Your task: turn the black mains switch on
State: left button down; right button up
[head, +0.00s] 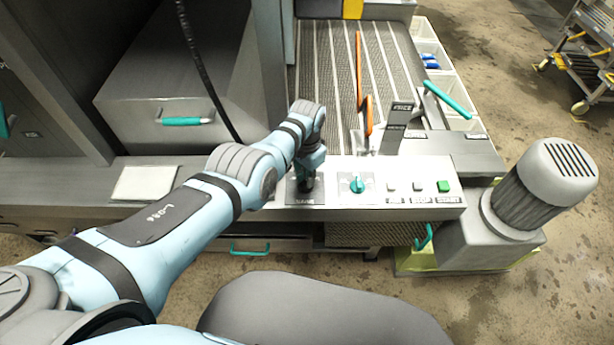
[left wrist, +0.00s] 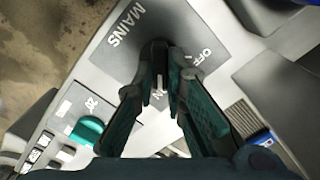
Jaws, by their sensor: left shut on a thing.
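The black mains switch (left wrist: 159,55) stands on a dark plate marked MAINS, with OFF printed at one side and a partly hidden ON label below it in the left wrist view. A pale mark shows on the switch on the side towards the ON label; its exact angle is hard to tell. My left gripper (left wrist: 160,72) is shut on the switch, a finger on each side. In the head view my left gripper (head: 308,185) points down at the dark mains plate (head: 305,198) and hides most of the switch. My right gripper is in neither view.
On the same panel (head: 410,205), a teal knob (head: 357,185) sits to the right, then two pale buttons and a green button (head: 443,186). A grey motor (head: 550,180) stands at the panel's right end. An orange lever (head: 368,115) rises behind it.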

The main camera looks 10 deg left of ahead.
pick_arm(q)
jog(key=c, duration=1.6)
grip_release()
jog(key=shift+c, duration=0.2)
jog(key=shift+r, duration=0.1)
notch_tip(320, 180, up, 12)
